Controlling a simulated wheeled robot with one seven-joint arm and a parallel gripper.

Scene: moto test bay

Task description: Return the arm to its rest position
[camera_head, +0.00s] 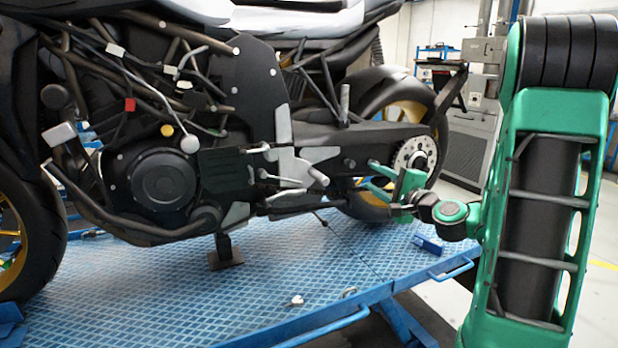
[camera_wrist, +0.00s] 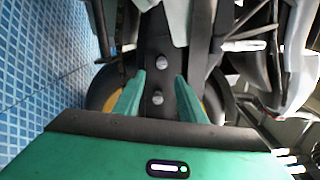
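My arm (camera_head: 545,180), green and black, rises along the right side of the head view and bends at its wrist toward the motorcycle (camera_head: 165,170). My gripper (camera_head: 377,178) is at the rear part of the bike, in front of the swingarm and near the rear sprocket (camera_head: 415,158). In the wrist view, the two green fingers of the gripper (camera_wrist: 160,98) stand apart with nothing held between them. A dark bar with two bolts (camera_wrist: 158,98) shows behind the gap. I cannot tell whether the fingers touch the bike.
The bike stands on a blue lift platform (camera_head: 290,265) with a raised rail (camera_head: 330,325) at its near edge. Small loose parts (camera_head: 297,300) and a blue block (camera_head: 428,243) lie on it. A grey machine (camera_head: 480,75) and a blue workbench (camera_head: 435,65) stand behind.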

